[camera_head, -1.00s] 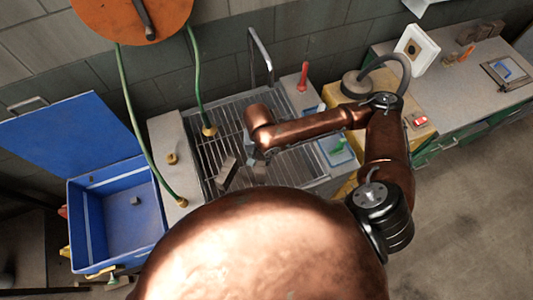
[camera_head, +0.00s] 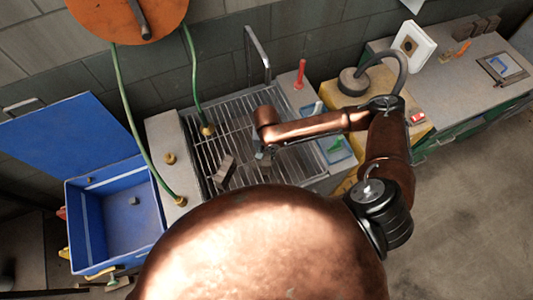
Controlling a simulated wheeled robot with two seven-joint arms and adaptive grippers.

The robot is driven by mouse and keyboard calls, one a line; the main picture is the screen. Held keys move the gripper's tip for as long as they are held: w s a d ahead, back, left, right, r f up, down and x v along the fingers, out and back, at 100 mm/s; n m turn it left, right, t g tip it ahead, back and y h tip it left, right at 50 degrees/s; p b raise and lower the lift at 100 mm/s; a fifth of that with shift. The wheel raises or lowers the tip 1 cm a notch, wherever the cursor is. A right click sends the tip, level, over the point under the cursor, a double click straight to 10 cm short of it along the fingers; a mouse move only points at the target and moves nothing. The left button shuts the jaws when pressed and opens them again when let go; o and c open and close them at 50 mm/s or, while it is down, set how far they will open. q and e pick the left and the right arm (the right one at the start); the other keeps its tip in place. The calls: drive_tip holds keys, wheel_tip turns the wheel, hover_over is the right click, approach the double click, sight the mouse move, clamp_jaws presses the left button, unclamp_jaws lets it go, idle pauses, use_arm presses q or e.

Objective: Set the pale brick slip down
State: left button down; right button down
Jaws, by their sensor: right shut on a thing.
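My right arm reaches in from the right over the metal drain rack (camera_head: 205,150). My right gripper (camera_head: 263,158) points down over the middle of the rack, small and partly covered by its own wrist. It is shut on a small pale grey piece, apparently the pale brick slip (camera_head: 265,168), whose lower part my body hides. I cannot tell whether the slip touches the rack. A grey-brown brick piece (camera_head: 224,172) stands tilted on the rack, to the left of the gripper and apart from it. My left gripper is not in view.
An open blue crate (camera_head: 115,215) with a small grey piece (camera_head: 134,201) in it stands at the left. Green hoses (camera_head: 136,110) hang by the rack. A red-handled tool (camera_head: 300,75) and a yellow stand (camera_head: 350,105) are at the right. The left rack slats are clear.

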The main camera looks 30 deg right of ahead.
drive_tip(key=c, duration=1.6)
unclamp_jaws()
wheel_tip(320, 180, up, 12)
drive_tip(key=shift+r, duration=0.1)
